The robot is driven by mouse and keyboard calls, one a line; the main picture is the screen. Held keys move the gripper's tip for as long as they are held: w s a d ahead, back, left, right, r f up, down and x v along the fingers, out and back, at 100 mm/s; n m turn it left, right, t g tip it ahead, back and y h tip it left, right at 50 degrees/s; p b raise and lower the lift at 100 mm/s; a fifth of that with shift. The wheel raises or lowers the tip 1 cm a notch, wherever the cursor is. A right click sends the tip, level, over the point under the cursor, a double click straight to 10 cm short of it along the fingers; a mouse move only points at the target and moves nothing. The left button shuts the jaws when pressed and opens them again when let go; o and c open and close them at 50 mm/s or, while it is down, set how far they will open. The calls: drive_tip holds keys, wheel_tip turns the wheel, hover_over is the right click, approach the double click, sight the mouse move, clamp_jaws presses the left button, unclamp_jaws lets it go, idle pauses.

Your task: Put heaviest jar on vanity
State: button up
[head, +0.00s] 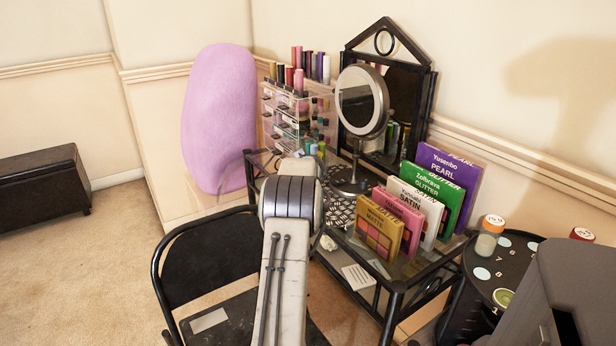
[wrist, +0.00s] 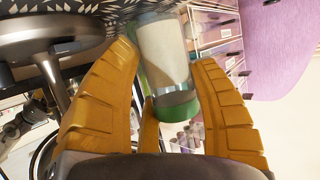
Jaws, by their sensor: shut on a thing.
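A glass jar with pale contents (wrist: 165,55) and a green lid (wrist: 178,109) is between the yellow fingers of my gripper (wrist: 168,105) in the wrist view. The gripper is shut on it. In the head view my arm hides the gripper and jar. The black-framed vanity (head: 398,286) stands beyond my arm. A jar with an orange lid (head: 487,240), one with a green lid (head: 503,298) and one with a red lid (head: 582,234) are at right.
The vanity holds a round mirror (head: 361,101), clear drawers (head: 287,128) and several upright palettes (head: 380,232). The jars at right are on a dark numbered stand (head: 520,262). A black chair (head: 205,262) stands at the vanity's front.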

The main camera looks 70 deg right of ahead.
drive_tip(key=shift+f+b, duration=0.3)
drive_tip(key=shift+f, duration=1)
drive_tip(key=shift+f, duration=0.15)
drive_tip(key=o, duration=0.9)
drive_tip(key=shift+o, duration=0.2)
drive_tip(key=shift+a, duration=0.1)
drive_tip(key=v, duration=1.2)
drive_tip(key=shift+w, duration=0.15)
